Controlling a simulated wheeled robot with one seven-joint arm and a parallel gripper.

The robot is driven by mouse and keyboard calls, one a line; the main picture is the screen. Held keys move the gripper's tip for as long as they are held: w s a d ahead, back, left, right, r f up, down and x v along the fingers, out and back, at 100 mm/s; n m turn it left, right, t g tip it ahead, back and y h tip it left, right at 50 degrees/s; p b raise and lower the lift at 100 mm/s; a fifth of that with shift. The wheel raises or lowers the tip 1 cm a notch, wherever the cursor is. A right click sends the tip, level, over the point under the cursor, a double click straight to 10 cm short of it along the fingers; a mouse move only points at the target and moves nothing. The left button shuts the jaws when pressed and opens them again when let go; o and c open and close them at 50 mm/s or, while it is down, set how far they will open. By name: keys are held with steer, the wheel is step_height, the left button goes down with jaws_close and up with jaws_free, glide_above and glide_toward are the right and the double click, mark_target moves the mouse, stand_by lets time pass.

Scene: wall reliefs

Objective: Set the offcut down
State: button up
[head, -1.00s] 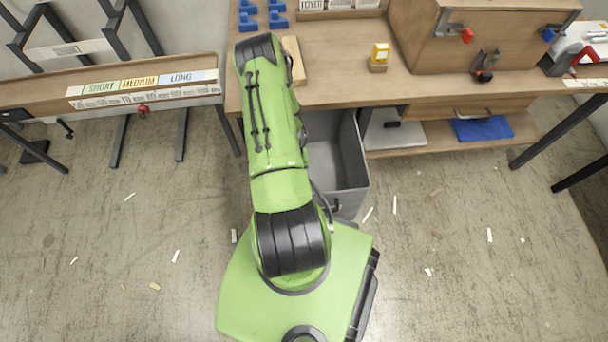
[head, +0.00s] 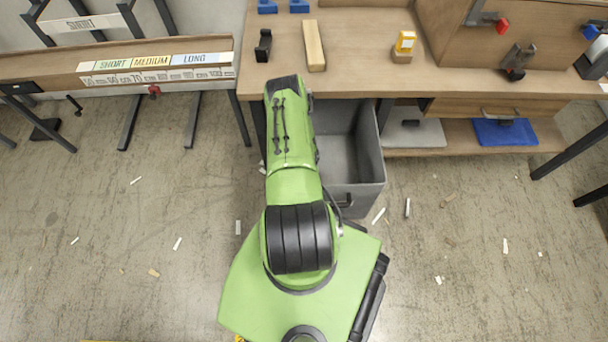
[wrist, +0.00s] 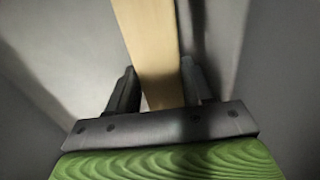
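In the wrist view, a pale wooden offcut (wrist: 155,50) lies between the two dark fingers of my gripper (wrist: 160,88), with both fingers appearing to touch its sides. Grey walls surround them, seemingly the inside of the grey bin (head: 370,165) under the bench. In the head view my green arm hides the gripper and the offcut. I cannot tell whether the offcut touches the bin's floor.
A wooden bar (head: 315,48) lies on the workbench (head: 360,65), near a black fixture (head: 263,46) and a yellow-labelled block (head: 403,46). A sorting rack (head: 130,66) marked SHORT, MEDIUM and LONG stands left. Small scraps litter the open floor.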

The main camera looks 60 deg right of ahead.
steer(key=o, duration=0.3)
steer(key=shift+o, duration=0.2)
steer(key=shift+r, duration=0.1)
step_height(320, 180, up, 12)
steer(key=p, duration=0.4)
steer(key=shift+p, duration=0.3)
